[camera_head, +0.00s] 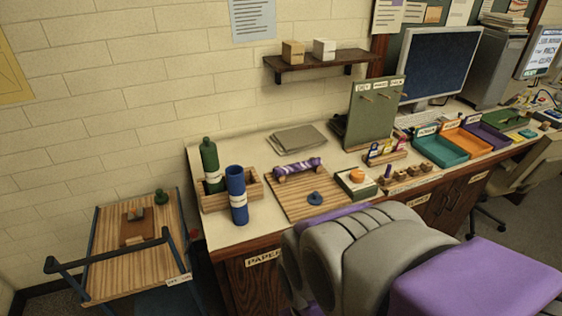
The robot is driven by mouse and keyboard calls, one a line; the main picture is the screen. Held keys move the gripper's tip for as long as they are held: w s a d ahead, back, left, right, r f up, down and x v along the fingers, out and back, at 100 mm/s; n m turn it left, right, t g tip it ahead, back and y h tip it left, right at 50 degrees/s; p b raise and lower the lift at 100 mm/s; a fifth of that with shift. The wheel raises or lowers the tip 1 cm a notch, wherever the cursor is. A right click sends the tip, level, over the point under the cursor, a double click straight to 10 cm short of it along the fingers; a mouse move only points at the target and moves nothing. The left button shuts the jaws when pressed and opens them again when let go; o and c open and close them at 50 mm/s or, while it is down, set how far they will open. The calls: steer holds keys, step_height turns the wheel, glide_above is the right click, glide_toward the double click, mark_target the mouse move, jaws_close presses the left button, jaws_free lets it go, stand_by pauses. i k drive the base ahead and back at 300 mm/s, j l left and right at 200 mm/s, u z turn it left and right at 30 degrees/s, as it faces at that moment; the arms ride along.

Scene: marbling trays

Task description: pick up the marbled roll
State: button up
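The marbled roll (299,168) is purple with white swirls. It lies sideways on a small wooden cradle (282,179) at the back edge of a slatted wooden board (293,208) on the desk. My grey and purple body or arm parts fill the lower right foreground, in front of the desk. No gripper fingers can be made out, and nothing of mine touches the roll.
Left of the roll, a wooden crate (213,203) holds a green bottle (210,160), with a blue cylinder (236,195) upright at its front. A blue knobbed piece (315,198) and a box with an orange top (356,182) are nearby. Grey sheets (299,139) lie behind.

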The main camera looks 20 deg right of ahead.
mark_target(297, 167)
steer(key=i+j, duration=0.1)
steer(key=i, duration=0.15)
steer(key=i+j+z, duration=0.2)
steer(key=i+z, duration=0.15)
steer(key=i+j+z, duration=0.35)
steer(key=z, duration=1.55)
steer(key=l, duration=0.1)
